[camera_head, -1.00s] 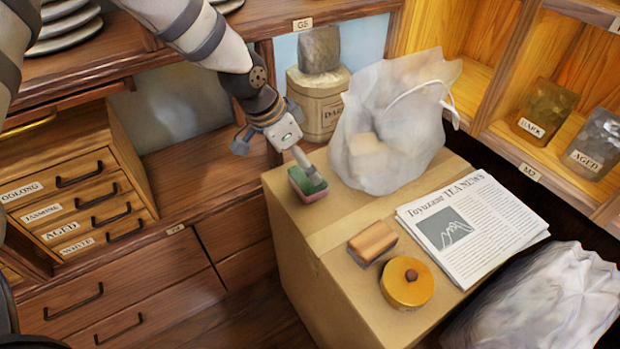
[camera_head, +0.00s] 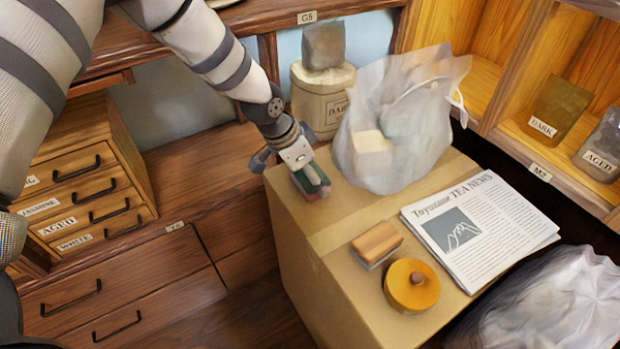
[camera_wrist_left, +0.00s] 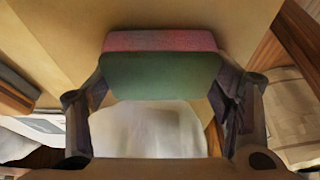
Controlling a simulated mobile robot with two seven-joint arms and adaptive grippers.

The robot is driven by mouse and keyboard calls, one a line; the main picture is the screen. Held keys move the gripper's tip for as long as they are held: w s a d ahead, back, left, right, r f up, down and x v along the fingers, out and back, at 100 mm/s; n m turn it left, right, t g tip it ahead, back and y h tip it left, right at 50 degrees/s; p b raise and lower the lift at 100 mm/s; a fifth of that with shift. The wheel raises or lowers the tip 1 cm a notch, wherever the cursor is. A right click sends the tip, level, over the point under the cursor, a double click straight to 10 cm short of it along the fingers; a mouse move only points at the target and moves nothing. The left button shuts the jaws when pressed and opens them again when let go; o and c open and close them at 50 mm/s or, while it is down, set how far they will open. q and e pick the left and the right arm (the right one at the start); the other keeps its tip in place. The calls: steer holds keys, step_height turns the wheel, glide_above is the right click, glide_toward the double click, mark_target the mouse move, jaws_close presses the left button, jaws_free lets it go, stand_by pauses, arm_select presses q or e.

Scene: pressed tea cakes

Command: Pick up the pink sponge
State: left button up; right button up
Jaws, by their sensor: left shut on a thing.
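I cannot tell whether the sponge is clear of the box. My right gripper is not in view.
The cardboard box (camera_head: 335,238) also bears a translucent bag (camera_head: 405,135), a newspaper (camera_head: 480,228), a wood-backed brush or block (camera_head: 376,243) and a round yellow lidded tin (camera_head: 411,286). A canister (camera_head: 318,98) stands behind. A small drawer cabinet (camera_head: 85,190) is at left.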

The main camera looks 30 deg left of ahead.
mark_target(319, 173)
arm_select(q)
steer(key=shift+r, duration=0.4)
steer(key=r, duration=0.1)
steer(key=r+p, duration=0.1)
steer(key=r, duration=0.1)
steer(key=shift+s+d+r, duration=0.15)
steer(key=shift+d+r, duration=0.05)
steer(key=shift+r, duration=0.1)
steer(key=s+d+r, duration=0.1)
steer(key=r, duration=0.2)
steer(key=s+d+r+p, duration=0.1)
steer(key=r, duration=0.1)
steer(key=shift+s+d, duration=0.3)
steer(key=s+d+r+p, duration=0.1)
steer(key=s+d+r, duration=0.2)
steer(key=s+d, duration=0.3)
steer(key=shift+s+d+r+p, duration=0.3)
steer(key=shift+s+d, duration=0.1)
steer(key=shift+s, duration=0.15)
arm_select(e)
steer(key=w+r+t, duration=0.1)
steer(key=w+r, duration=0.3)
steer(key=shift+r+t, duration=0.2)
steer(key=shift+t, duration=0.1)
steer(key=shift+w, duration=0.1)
